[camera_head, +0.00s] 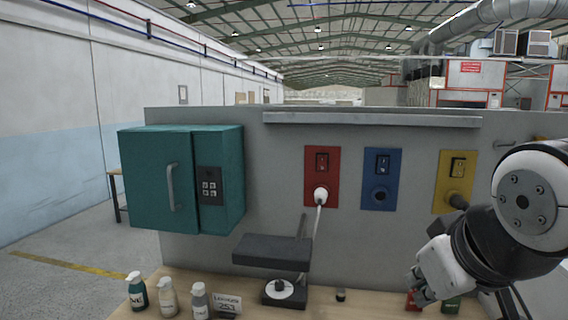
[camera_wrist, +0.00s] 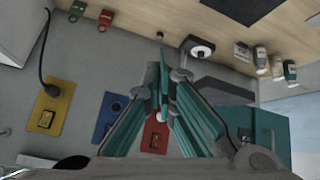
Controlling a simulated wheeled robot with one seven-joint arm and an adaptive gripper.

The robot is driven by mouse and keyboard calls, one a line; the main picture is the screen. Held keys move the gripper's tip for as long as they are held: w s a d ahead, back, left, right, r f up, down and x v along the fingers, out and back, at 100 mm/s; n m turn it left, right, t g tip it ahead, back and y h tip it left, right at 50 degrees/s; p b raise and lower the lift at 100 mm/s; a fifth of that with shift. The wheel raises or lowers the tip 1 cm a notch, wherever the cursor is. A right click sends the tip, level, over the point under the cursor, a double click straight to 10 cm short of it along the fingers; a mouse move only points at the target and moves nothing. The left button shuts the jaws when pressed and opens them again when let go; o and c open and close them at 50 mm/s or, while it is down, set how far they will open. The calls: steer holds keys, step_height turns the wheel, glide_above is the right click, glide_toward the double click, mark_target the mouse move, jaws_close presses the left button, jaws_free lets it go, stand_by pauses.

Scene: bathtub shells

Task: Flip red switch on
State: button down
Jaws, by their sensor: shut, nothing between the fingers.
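I cannot tell the rocker's position. My gripper (camera_head: 422,292) is low at the right, over the bench and apart from the panel. In the wrist view, which is upside down, my gripper (camera_wrist: 164,78) is shut and empty.
Blue (camera_head: 382,190) and yellow (camera_head: 443,198) switch panels are right of the red one. A teal cabinet (camera_head: 155,180) and a dark shelf-like block (camera_head: 270,250) are to the left. Bottles (camera_head: 168,298) and small red (camera_head: 411,300) and green (camera_head: 452,305) items stand on the bench.

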steer(key=w+d+r+n+t, duration=0.2)
steer(key=w+n, duration=0.1)
steer(key=w, duration=0.4)
steer(key=w+d+r+n+t+b, duration=0.1)
steer(key=w+d+r+n+t, duration=0.15)
steer(key=w, duration=0.45)
steer(key=w+d+r+n+t, duration=0.1)
steer(key=w+r+n+t, duration=0.15)
steer(key=w, duration=0.45)
steer(key=w+a+f+n+t+y+b, duration=0.1)
steer(key=w+a+n+y, duration=0.4)
steer(key=w+n+y, duration=0.5)
steer(key=shift+w+f+n+t+y+b, duration=0.25)
steer(key=shift+w+n+t+b, duration=0.2)
steer(key=shift+n, duration=2.45)
steer(key=shift+a, duration=0.15)
